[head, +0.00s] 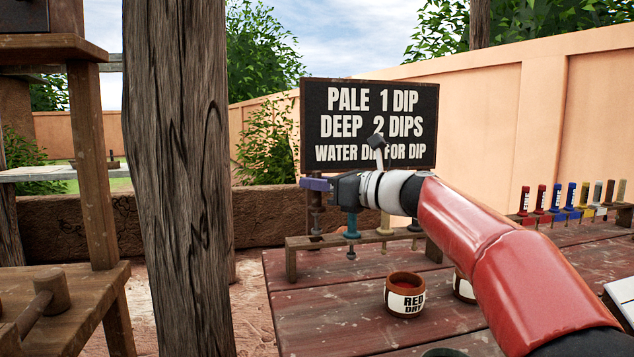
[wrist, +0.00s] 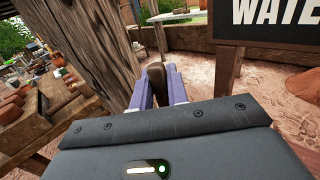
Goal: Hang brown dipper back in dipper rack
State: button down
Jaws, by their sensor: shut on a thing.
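My gripper (head: 314,184), with purple fingers, is shut on the brown dipper (head: 316,214), which hangs upright below the fingers. In the wrist view the dipper's dark brown top (wrist: 156,72) sits between the two fingers (wrist: 158,88). The wooden dipper rack (head: 368,238) stands on the table, and the dipper is at its left end. A teal dipper (head: 351,226) hangs in the rack, with a pale dipper (head: 385,222) to its right. I cannot tell whether the brown dipper touches the rack or is in a slot. Its lower end is hard to make out.
A cup labelled red (head: 405,296) stands in front of the rack, with another cup (head: 463,287) partly behind my arm. A black sign (head: 368,95) stands behind the rack. A thick post (head: 178,150) rises to the left. Several coloured sticks (head: 555,197) stand at right.

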jog(key=shift+f, duration=0.1)
dwell(0.3)
jog(key=shift+f+b, duration=0.4)
jog(key=shift+f, duration=0.1)
jog(key=shift+f, duration=0.25)
